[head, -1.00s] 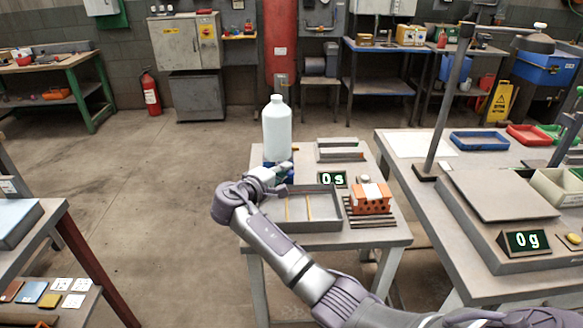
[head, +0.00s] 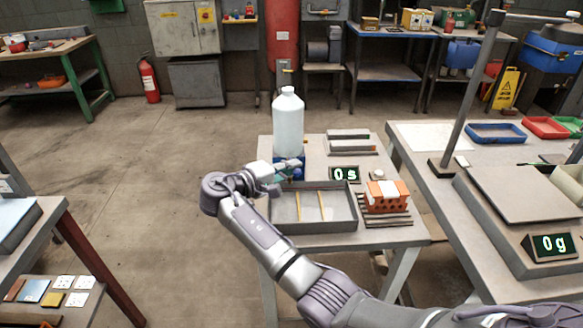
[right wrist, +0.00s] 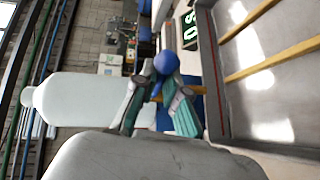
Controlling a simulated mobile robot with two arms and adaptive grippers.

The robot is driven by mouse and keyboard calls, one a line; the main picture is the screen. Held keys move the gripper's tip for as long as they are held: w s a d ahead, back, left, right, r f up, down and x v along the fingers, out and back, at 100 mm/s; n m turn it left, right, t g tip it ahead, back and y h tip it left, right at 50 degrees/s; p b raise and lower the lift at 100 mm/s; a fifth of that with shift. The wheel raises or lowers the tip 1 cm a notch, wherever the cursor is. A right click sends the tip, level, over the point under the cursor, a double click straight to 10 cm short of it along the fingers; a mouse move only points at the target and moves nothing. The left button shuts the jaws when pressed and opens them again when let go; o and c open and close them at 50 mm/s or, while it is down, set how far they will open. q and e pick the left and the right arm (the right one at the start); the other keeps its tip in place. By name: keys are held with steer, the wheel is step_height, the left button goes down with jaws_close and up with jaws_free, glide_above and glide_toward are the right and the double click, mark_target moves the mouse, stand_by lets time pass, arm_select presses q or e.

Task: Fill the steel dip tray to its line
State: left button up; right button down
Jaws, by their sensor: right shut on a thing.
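The steel dip tray (head: 313,226) sits at the front of the small table with two yellow rods across its floor. In the right wrist view, the tray (right wrist: 212,85) has a thin reddish line along its inner wall, and I see no clear liquid level in it. A white bottle (head: 288,125) stands upright on a blue base behind the tray; it also shows in the wrist view (right wrist: 75,108). My right gripper (head: 294,171) is at this base, beside the tray's back left corner. Its fingers (right wrist: 160,88) are shut on a blue round knob (right wrist: 166,62). My left gripper is out of view.
A timer display (head: 345,174) reads 0 s behind the tray. An orange hollow brick (head: 388,194) sits on a slatted rack to its right. Metal channels (head: 350,142) lie at the back. The right bench holds a scale display (head: 550,245) reading 0 g.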

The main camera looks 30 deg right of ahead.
steer(key=c, duration=1.2)
jaws_free()
steer(key=v, duration=1.2)
